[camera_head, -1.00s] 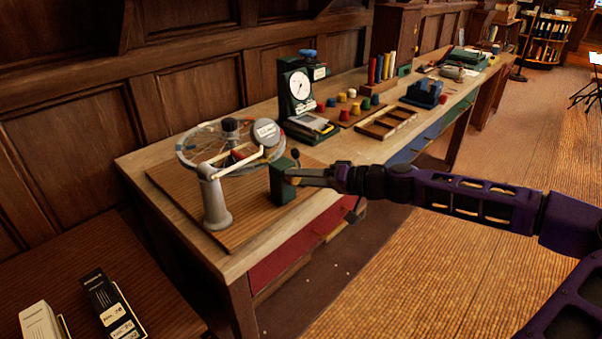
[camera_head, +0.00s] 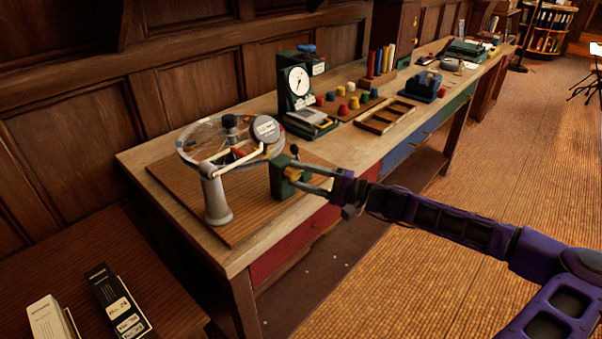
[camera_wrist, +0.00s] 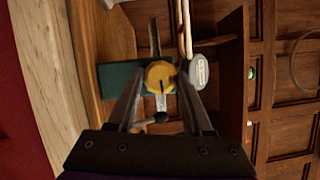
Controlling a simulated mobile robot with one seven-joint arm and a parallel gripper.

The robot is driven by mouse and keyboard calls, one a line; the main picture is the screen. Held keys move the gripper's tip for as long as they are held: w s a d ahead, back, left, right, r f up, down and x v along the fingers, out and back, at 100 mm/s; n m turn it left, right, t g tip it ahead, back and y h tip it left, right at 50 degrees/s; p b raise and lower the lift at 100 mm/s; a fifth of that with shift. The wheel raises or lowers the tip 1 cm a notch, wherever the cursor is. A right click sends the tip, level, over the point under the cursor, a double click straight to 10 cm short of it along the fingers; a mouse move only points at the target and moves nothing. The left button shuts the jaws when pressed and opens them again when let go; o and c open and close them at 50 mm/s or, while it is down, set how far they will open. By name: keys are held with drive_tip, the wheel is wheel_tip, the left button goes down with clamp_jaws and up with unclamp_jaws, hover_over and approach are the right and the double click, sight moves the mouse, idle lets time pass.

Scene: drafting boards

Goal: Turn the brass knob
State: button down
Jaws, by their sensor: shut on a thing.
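The brass knob (camera_wrist: 158,76) is round and yellow with a dark mark on its face, on a dark green block (camera_wrist: 118,80). In the head view the knob (camera_head: 292,174) shows small on the block's (camera_head: 278,184) right side, partly hidden by my fingers. My gripper (camera_head: 299,179) reaches in from the right with one finger above the other. In the wrist view my gripper (camera_wrist: 160,80) has a finger on each side of the knob and is shut on it.
A grey post (camera_head: 214,195) and a glass wheel (camera_head: 205,140) stand left of the block on a brown board (camera_head: 185,203). A dial instrument (camera_head: 299,82) is behind it. A small dark ball-ended lever (camera_wrist: 158,117) stands close to the fingers.

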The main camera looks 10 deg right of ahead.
drive_tip(key=shift+m, duration=0.5)
drive_tip(key=shift+c, duration=1.5)
unclamp_jaws()
drive_tip(key=v, duration=1.7)
drive_tip(key=shift+d+f, duration=0.2)
drive_tip(key=shift+f, duration=0.15)
drive_tip(key=shift+s, duration=0.1)
